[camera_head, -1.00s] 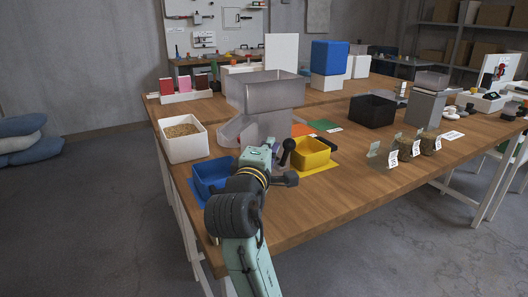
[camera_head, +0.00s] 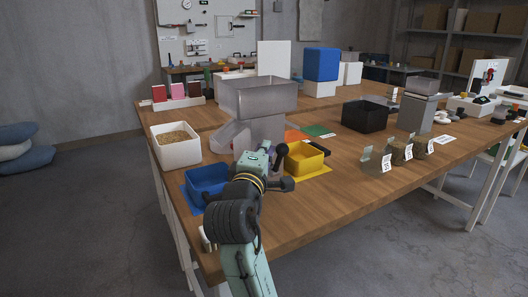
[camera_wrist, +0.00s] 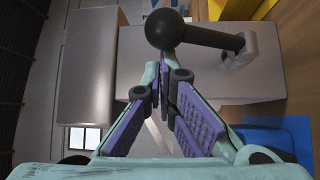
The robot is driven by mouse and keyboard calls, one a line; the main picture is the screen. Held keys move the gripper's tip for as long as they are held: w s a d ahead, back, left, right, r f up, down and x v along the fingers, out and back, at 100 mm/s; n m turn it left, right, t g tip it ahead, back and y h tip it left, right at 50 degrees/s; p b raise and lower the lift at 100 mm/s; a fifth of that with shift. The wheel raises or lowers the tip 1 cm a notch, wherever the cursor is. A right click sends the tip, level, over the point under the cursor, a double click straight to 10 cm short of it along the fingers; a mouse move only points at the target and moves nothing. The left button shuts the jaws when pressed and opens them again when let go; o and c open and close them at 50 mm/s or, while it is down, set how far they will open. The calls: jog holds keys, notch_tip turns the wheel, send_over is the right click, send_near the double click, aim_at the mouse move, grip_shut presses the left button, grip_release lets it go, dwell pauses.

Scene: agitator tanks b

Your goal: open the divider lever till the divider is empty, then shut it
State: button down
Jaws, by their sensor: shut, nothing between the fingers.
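The divider is a grey machine with an open hopper (camera_head: 258,97) on top and a side spout (camera_head: 227,137). Its lever, a dark rod with a black ball knob, shows in the wrist view (camera_wrist: 166,28) from a grey pivot on the divider. In the head view the knob (camera_head: 282,148) is small and partly hidden by my gripper. My gripper (camera_wrist: 164,62) is shut and empty, its purple-padded fingertips close to the knob. I cannot tell whether they touch it. The hopper's contents are hidden.
A blue bin (camera_head: 206,191) and a yellow bin (camera_head: 305,163) stand at the divider's front. A white box of grain (camera_head: 179,154) is left, a black bin (camera_head: 365,118) right. The table's front right is clear.

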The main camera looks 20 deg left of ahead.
aim_at(279, 155)
jog(key=shift+s+d+f+m+t+b, duration=0.2)
jog(key=shift+f+m+t+b, duration=0.1)
jog(key=shift+b, duration=0.3)
jog(key=shift+s+d+f+m+t+h+b, duration=0.35)
jog(key=shift+d+m+t+b, duration=0.3)
jog(key=shift+b, duration=0.75)
jog(key=shift+s+d+f+m+t+h+b, duration=0.1)
jog(key=shift+s+d+f+m+t+b, duration=0.5)
jog(key=shift+b, duration=0.75)
jog(key=shift+s+d+f+m+t+h+b, duration=0.25)
jog(key=shift+m+t+b, duration=0.2)
jog(key=shift+m+b, duration=0.7)
jog(key=shift+r, duration=0.15)
